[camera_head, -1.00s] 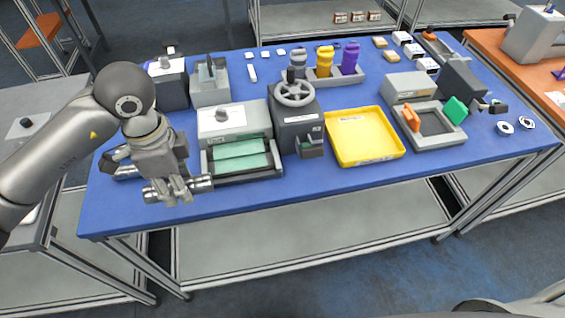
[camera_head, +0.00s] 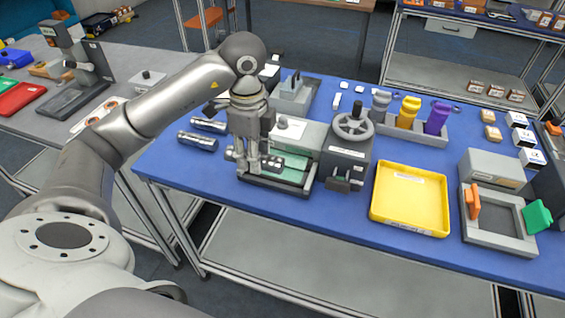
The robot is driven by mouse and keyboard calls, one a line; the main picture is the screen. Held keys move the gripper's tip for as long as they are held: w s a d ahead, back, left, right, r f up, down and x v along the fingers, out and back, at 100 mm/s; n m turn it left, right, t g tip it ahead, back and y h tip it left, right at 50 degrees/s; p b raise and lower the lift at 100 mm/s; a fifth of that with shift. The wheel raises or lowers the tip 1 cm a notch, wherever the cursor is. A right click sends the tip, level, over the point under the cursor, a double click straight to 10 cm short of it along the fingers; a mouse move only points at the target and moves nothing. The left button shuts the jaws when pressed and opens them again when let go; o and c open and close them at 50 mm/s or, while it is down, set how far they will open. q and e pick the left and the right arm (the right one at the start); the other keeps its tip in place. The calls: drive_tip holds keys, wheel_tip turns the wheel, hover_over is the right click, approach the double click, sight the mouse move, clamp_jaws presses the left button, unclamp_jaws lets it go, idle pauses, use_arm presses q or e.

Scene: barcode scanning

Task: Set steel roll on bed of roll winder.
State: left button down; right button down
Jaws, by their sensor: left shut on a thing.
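My left gripper (camera_head: 254,168) is shut on a steel roll (camera_head: 272,162), a short shiny cylinder that sticks out on both sides of the fingers. The roll lies over the left part of the green bed (camera_head: 296,176) of the roll winder (camera_head: 299,134), a grey machine on the blue table. My gripper hides part of the bed and the middle of the roll. I cannot tell whether the roll touches the bed. Two more steel rolls lie on the table left of the gripper, one behind (camera_head: 209,124) and one in front (camera_head: 197,141). My right gripper is not in view.
A dark machine with a handwheel (camera_head: 353,127) stands just right of the winder. Further right are a yellow tray (camera_head: 411,232) and a grey frame with orange and green parts (camera_head: 500,215). Bottles stand in a rack (camera_head: 428,136) behind. The front left table strip is clear.

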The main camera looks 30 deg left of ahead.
use_arm(q)
drive_tip(key=w+f+p, duration=0.1)
drive_tip(key=w+f, duration=0.1)
drive_tip(key=w, duration=0.1)
drive_tip(key=w+f, duration=0.3)
drive_tip(key=w+f+p, duration=0.1)
drive_tip(key=w+f, duration=0.1)
drive_tip(key=w, duration=0.1)
drive_tip(key=shift+f+p, duration=0.15)
drive_tip(key=shift+p, duration=0.15)
drive_tip(key=shift+w+f+p, duration=0.1)
drive_tip(key=shift+f+p, duration=0.25)
drive_tip(key=shift+f, duration=0.05)
wheel_tip(320, 180, down, 2)
drive_tip(key=shift+p, duration=0.55)
drive_tip(key=shift+f, duration=0.3)
drive_tip(key=shift+f, duration=0.1)
drive_tip(key=shift+f, duration=0.1)
drive_tip(key=c, duration=1)
unclamp_jaws()
